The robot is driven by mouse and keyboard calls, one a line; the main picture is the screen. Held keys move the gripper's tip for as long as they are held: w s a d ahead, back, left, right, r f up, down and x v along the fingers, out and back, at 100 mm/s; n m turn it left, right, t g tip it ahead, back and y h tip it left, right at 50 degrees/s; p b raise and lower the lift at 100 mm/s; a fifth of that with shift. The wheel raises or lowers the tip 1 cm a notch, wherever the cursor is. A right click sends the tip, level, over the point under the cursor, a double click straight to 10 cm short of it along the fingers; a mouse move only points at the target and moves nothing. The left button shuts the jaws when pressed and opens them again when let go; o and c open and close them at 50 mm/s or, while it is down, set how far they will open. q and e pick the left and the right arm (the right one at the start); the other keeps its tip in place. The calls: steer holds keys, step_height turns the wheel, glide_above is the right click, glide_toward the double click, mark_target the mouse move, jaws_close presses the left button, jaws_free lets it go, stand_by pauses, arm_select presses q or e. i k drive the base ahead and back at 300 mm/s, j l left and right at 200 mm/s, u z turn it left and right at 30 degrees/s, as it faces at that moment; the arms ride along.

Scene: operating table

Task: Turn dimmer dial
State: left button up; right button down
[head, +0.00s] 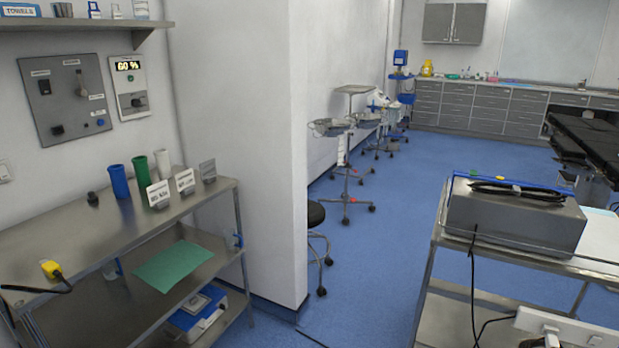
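A light dimmer panel (130,86) is mounted on the left wall, beside a larger grey panel. Its lit display (128,65) appears to read 60 %. A dark round dial (137,101) sits on the lower part of the dimmer panel. The dial is small in this view, and I cannot make out its exact pointer direction. Nothing touches it. Neither of my grippers is in view.
A grey switch panel (70,97) is left of the dimmer. Below stands a steel shelf unit (95,232) with blue, green and white cups, small signs and a yellow connector (51,269). A wall corner juts out right of it. A cart (590,268) stands at right; blue floor (385,235) between is open.

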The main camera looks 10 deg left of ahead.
mark_target(134, 103)
steer(key=i+z, duration=0.1)
steer(key=i, duration=1.05)
